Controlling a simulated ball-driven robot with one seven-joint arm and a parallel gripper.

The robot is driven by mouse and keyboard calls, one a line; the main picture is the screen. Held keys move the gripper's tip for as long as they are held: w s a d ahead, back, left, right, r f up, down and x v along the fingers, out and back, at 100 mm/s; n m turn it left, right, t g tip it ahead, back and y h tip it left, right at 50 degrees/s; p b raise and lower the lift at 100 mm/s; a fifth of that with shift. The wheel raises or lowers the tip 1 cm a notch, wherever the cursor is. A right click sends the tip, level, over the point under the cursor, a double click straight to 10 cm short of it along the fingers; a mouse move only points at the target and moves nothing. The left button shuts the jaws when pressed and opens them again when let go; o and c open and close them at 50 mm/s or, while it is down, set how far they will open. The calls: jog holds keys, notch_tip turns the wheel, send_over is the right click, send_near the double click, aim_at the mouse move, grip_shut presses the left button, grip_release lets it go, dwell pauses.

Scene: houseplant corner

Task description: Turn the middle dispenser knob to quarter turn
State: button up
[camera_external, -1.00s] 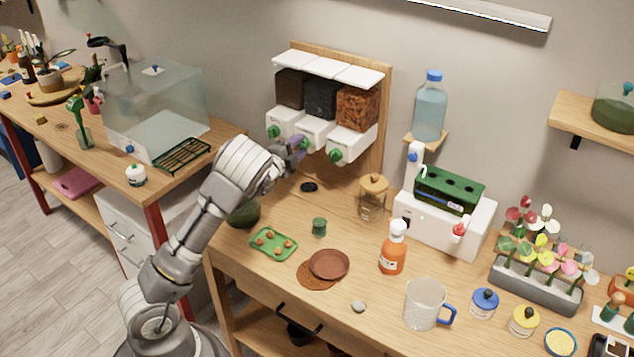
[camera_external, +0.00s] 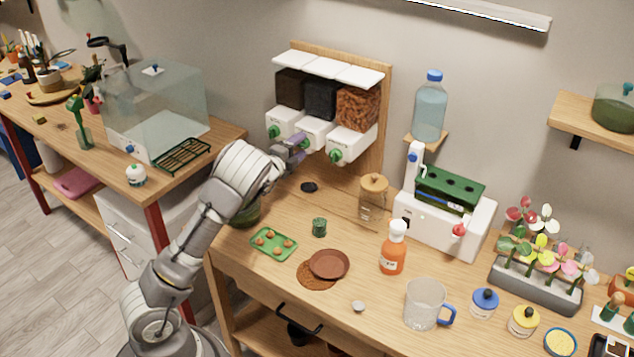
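The dispenser (camera_external: 318,135) is a wooden wall panel with three bins over white housings. The left green knob (camera_external: 274,132) and the right green knob (camera_external: 336,155) show clearly. The middle housing (camera_external: 315,132) has my gripper (camera_external: 301,141) in front of it, and the middle knob is hidden behind the fingers. My gripper's purplish fingers reach the front of that housing from the lower left. I cannot tell whether they are shut on the knob.
A dark round piece (camera_external: 309,187) lies on the bench below the dispenser. A glass jar with a wooden lid (camera_external: 373,197) stands to the right. A green tray (camera_external: 273,244) and a small green pot (camera_external: 319,227) are in front. A clear tank (camera_external: 155,110) stands at left.

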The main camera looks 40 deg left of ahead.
jog(key=shift+o, duration=0.3)
jog(key=shift+s, duration=0.1)
jog(key=shift+s+r, duration=0.1)
jog(key=shift+s, duration=0.25)
jog(key=s+p, duration=0.2)
jog(key=s, duration=0.5)
